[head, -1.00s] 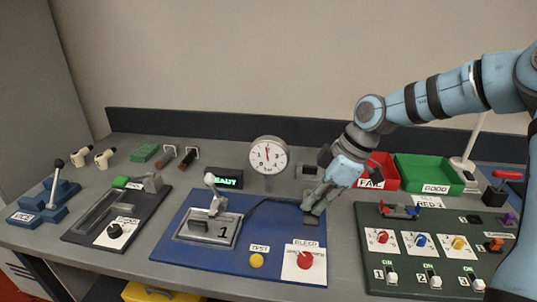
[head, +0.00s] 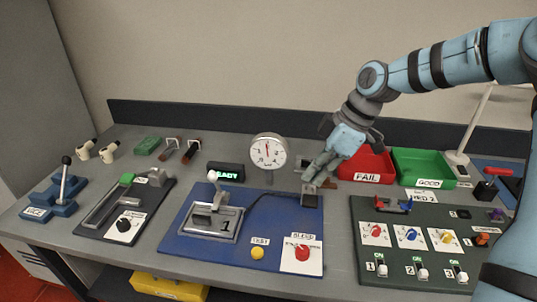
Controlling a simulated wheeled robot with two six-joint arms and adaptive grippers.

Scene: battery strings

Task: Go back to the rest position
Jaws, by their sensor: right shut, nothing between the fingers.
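My right arm comes in from the right edge, pale blue with dark bands. My right gripper (head: 312,183) is shut and empty, pointing down just above a small dark block (head: 311,201) on the back right of the blue board (head: 180,240). I cannot tell whether the fingertips touch the block. My left gripper is not in view.
A round gauge (head: 268,151) stands left of the gripper. A red FAIL tray (head: 366,166) and green GOOD tray (head: 424,168) lie behind and right. A dark switch panel (head: 440,225) lies below my right arm. The air above the left bench is free.

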